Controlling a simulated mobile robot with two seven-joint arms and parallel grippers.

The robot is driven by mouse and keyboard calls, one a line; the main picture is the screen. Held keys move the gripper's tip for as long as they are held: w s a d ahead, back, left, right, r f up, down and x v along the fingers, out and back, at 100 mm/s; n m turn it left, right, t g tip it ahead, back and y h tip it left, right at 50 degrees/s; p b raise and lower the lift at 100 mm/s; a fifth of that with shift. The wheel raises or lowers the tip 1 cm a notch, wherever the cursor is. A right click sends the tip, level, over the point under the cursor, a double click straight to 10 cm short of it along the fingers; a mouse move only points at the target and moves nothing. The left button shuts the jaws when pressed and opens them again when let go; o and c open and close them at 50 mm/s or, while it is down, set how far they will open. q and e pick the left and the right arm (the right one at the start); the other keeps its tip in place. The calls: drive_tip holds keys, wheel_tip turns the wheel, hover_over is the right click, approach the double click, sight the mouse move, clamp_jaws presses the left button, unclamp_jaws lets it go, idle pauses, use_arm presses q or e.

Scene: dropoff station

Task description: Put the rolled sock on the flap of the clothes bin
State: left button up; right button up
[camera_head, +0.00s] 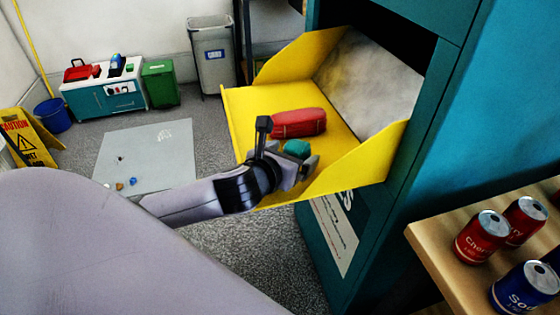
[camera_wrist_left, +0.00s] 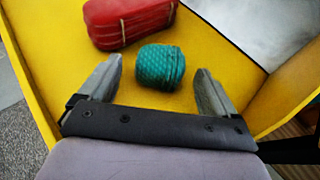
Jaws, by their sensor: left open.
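The teal rolled sock (camera_head: 297,148) lies on the yellow flap (camera_head: 245,110) of the clothes bin (camera_head: 455,120). In the left wrist view the sock (camera_wrist_left: 160,66) shows its ribbed, rounded side and rests on the yellow surface. My left gripper (camera_head: 287,146) is open over the flap. Its fingertips (camera_wrist_left: 157,68) stand on either side of the sock, with a visible gap on each side. In the head view the gripper partly hides the sock. My right gripper is not in view.
A red rounded bundle (camera_head: 298,123) lies on the flap just beyond the sock. The flap has raised yellow side walls. A wooden shelf (camera_head: 440,257) with red cans (camera_head: 481,238) and a blue can (camera_head: 524,288) stands at the right. A grey mat (camera_head: 150,150) lies on the floor.

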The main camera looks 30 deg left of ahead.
use_arm(q)
drive_tip(key=p+v, duration=0.2)
drive_tip(key=v, duration=0.8)
drive_tip(key=shift+s+r, duration=0.2)
drive_tip(key=shift+r, duration=0.1)
drive_tip(key=shift+s+d+r+p, duration=0.1)
drive_tip(key=shift+s+p, duration=0.25)
drive_tip(key=shift+s, duration=0.2)
drive_tip(key=shift+s, duration=0.1)
